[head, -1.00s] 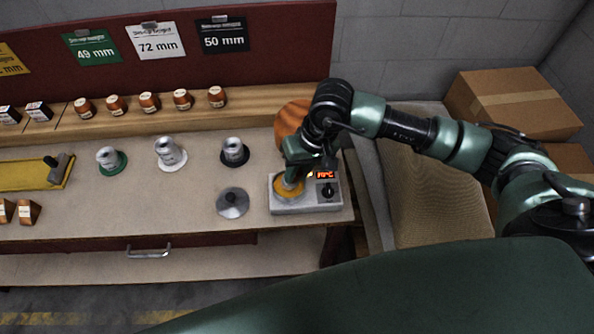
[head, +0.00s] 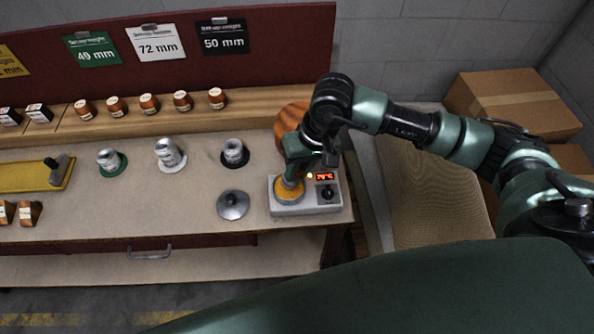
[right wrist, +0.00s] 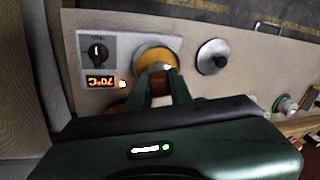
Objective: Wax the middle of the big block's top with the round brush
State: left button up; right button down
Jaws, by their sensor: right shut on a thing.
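My right gripper (head: 292,178) is over the yellow wax pot (head: 287,195) of the grey heater (head: 305,208), which has a lit red display. It is shut on the round brush, of which only a small pale part (head: 291,183) shows below the fingers. In the right wrist view the fingers (right wrist: 160,78) point down at the yellow pot (right wrist: 157,57); I cannot tell whether the brush touches the wax. A big rounded wood-grain block (head: 290,117) stands behind the heater, partly hidden by my right arm. My left gripper is out of view.
A grey round lid with a knob (head: 233,205) lies left of the heater. Several metal cylinders on coloured discs, one on a black disc (head: 234,153), stand further left. Small brown blocks (head: 182,101) line the back shelf. Cardboard boxes (head: 515,105) are at the right.

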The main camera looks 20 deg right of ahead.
jog(key=shift+r+p, duration=0.65)
jog(key=shift+r, duration=2.05)
